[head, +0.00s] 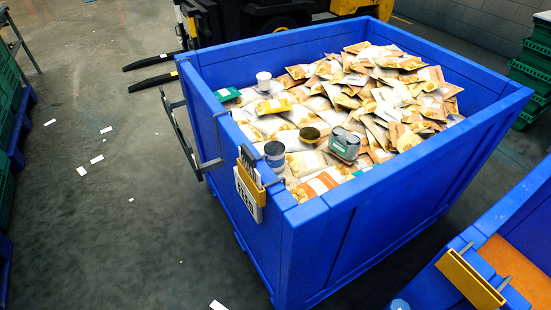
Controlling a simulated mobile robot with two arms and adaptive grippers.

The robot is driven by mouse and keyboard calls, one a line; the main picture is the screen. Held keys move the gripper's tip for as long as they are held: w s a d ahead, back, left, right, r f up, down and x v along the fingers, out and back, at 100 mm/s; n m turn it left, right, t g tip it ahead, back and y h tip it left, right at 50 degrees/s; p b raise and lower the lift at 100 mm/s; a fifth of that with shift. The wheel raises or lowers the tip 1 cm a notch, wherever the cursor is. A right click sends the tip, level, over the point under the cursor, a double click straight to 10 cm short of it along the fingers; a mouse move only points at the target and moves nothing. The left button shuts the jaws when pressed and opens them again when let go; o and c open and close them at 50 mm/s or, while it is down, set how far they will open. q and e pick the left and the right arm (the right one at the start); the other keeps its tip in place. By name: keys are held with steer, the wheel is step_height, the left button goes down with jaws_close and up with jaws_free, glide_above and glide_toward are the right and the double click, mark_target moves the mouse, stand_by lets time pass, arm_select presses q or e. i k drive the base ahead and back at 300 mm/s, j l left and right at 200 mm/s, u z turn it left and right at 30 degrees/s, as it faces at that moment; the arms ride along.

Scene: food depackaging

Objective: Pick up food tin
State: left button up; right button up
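Several food tins lie on top of the packets in the large blue bin in the head view. A grey tin (274,156) stands near the bin's front left wall. A tin with a dark top and gold rim (309,134) sits to its right. A green and grey item (344,146), perhaps a tin, lies further right. A pale-topped tin (263,80) is near the left wall at the back, with a green item (227,95) beside it. Neither of my grippers is in view.
The blue bin (325,212) has high walls and is filled with loose food packets (385,95). A second blue bin with an orange inside (520,265) is at lower right. Forklift forks (152,70) are behind left. Green crates (530,75) stand at right. Litter dots the floor.

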mark_target(274, 150)
steer(key=i+j, duration=0.25)
steer(key=i+j+z, duration=0.6)
steer(key=k+j, duration=0.1)
